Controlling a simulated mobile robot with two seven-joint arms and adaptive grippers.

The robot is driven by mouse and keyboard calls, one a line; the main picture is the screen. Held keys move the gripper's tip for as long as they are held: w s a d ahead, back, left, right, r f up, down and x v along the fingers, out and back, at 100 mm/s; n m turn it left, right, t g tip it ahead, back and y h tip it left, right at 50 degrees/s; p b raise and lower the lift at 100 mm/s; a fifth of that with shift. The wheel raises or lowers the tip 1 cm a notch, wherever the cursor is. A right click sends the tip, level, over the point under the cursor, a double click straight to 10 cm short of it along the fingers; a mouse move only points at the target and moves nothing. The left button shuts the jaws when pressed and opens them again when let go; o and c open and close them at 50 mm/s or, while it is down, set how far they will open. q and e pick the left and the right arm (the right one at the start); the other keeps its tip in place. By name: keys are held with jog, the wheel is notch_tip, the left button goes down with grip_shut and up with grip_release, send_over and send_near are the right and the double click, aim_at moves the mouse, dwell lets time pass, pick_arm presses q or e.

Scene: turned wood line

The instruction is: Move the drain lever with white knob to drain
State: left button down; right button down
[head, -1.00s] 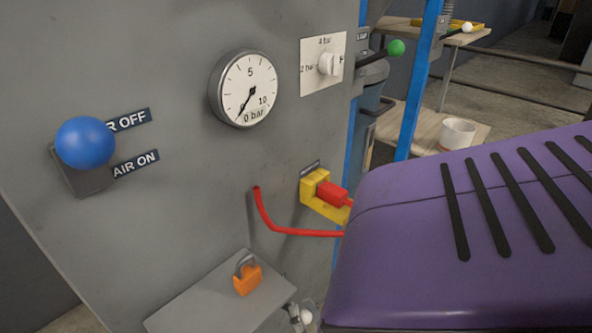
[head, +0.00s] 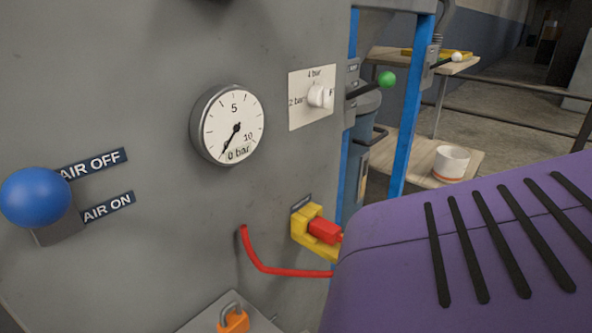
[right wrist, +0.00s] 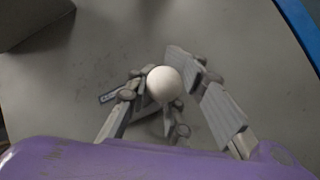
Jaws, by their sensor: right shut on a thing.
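The drain lever's round white knob (right wrist: 164,83) shows in the right wrist view, close in front of a grey panel. My right gripper (right wrist: 172,90) has its fingers on both sides of the knob and is shut on it. The lever's shaft is mostly hidden behind the knob and fingers. A small label (right wrist: 108,97) lies left of the knob, partly covered and unreadable. In the head view, neither the knob nor my right gripper shows; my purple arm covers the right side. My left gripper is in neither view.
The grey cabinet carries a blue air knob (head: 36,197), a gauge (head: 228,125) reading near 0 bar, a white dial (head: 319,95), a yellow-red plug (head: 318,230) with a red cable, and an orange padlock (head: 233,321). Behind are a green-knobbed lever (head: 386,79) and shelves with a white cup (head: 451,162).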

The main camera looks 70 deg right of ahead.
jog(key=shift+d+f, duration=0.1)
jog(key=shift+f, duration=0.1)
jog(key=c, duration=1.6)
grip_release()
jog(key=shift+s+f, duration=0.1)
jog(key=v, duration=0.7)
jog(key=shift+s, duration=0.1)
